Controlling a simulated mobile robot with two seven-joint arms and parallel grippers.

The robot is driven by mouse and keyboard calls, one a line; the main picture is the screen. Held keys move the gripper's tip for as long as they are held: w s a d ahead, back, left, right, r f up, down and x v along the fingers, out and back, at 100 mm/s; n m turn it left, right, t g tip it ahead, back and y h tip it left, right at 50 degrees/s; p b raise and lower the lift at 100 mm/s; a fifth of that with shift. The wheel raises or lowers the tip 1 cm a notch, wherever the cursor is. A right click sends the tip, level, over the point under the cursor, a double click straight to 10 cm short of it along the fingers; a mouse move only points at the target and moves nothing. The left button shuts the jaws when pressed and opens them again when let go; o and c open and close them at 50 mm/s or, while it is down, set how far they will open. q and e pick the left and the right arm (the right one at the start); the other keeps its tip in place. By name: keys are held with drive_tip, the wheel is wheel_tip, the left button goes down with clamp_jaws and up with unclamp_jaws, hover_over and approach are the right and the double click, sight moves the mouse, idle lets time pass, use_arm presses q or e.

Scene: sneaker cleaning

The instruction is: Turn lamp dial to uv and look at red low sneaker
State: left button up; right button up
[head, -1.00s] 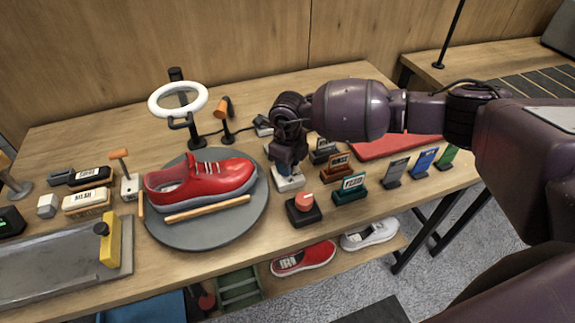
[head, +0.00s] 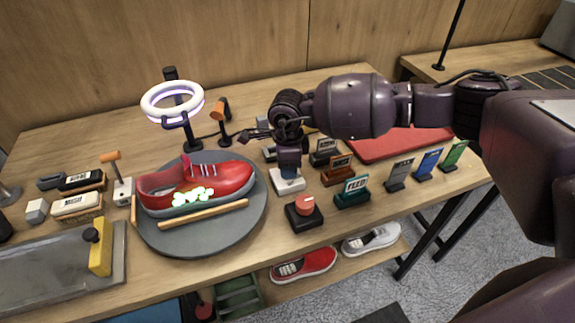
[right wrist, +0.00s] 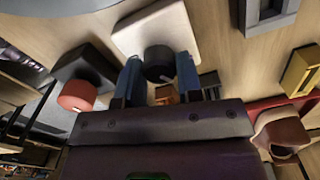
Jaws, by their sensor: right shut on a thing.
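The red low sneaker (head: 195,184) lies on its grey round turntable (head: 215,236), toe to the right. Pale green glowing spots show on its near side. The ring lamp (head: 147,105) behind it glows with a violet tint. My right gripper (head: 289,166) points down over the white dial base (head: 287,186). In the right wrist view, its two blue fingers (right wrist: 158,72) are shut on the black lamp dial (right wrist: 158,61), which stands on the white base (right wrist: 160,28). The dial's markings cannot be read. My left gripper is not in view.
A black box with a red button (head: 304,214) stands just in front of the dial base. Several small label stands, one a teal stand (head: 352,193), are to its right. Brushes (head: 76,204) and a grey tray (head: 50,277) are at left. More shoes (head: 303,265) sit on the shelf below.

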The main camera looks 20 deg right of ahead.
drive_tip(key=shift+r, duration=0.15)
drive_tip(key=o, duration=0.9)
wheel_tip(320, 180, up, 11)
drive_tip(key=shift+f, duration=0.15)
idle(0.6)
